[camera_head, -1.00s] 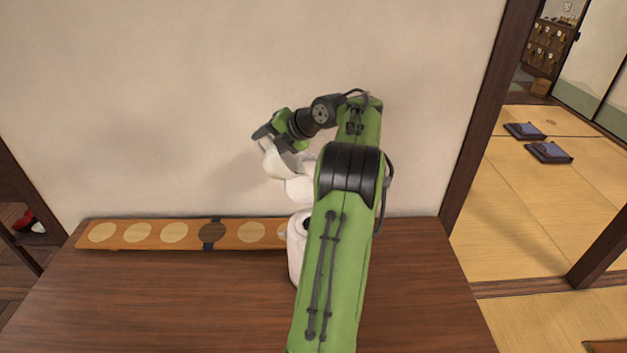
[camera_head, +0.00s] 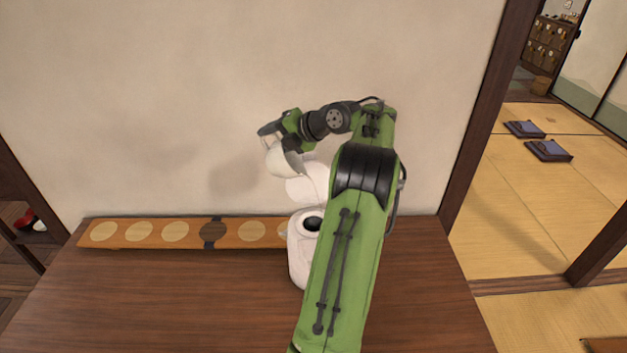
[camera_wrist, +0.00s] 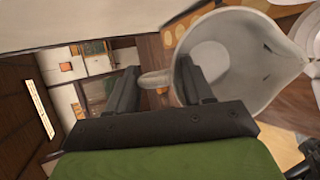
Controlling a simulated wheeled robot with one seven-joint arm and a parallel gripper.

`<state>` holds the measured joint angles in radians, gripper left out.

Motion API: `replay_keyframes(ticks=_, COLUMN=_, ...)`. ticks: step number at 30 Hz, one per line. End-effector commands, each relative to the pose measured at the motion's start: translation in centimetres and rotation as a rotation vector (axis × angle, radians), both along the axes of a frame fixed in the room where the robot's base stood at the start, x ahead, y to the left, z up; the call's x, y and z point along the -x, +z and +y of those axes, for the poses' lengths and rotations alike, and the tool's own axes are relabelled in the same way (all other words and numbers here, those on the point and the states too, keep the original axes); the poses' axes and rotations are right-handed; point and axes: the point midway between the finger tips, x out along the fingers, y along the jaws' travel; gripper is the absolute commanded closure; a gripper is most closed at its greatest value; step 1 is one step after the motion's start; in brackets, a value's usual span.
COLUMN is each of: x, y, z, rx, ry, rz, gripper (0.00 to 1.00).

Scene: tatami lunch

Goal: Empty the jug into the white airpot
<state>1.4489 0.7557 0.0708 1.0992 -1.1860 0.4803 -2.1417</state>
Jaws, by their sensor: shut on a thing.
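The white jug (camera_head: 276,160) is held up in the air against the wall, above and to the left of the white airpot (camera_head: 299,262). My gripper (camera_head: 280,146) is shut on the jug's handle, which shows between the fingers in the wrist view (camera_wrist: 155,78). In that view the jug (camera_wrist: 252,85) is tilted, with its spout to the right; its visible inside is pale, and I see no clear liquid level. The airpot stands on the table with its lid raised and its round dark mouth (camera_head: 312,223) open. My arm covers the airpot's right side.
A long wooden board (camera_head: 160,243) with pale discs and one dark disc lies along the table's back edge, reaching the airpot. The wall rises right behind it. The brown table (camera_head: 170,300) is clear in front and at left.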

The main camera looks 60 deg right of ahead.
Motion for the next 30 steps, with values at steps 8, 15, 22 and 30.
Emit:
replay_keyframes(ticks=8, x=0.3, y=0.4, z=-0.1, rx=-0.013, ry=-0.001, rz=-0.032, gripper=1.00)
replay_keyframes(ticks=15, x=0.8, y=0.7, z=-0.3, rx=-0.031, ry=-0.001, rz=-0.066, gripper=1.00)
replay_keyframes(ticks=22, x=1.5, y=1.2, z=-0.6, rx=-0.053, ry=-0.002, rz=-0.121, gripper=1.00)
replay_keyframes(ticks=30, x=1.9, y=1.4, z=-0.8, rx=-0.073, ry=0.000, rz=-0.166, gripper=1.00)
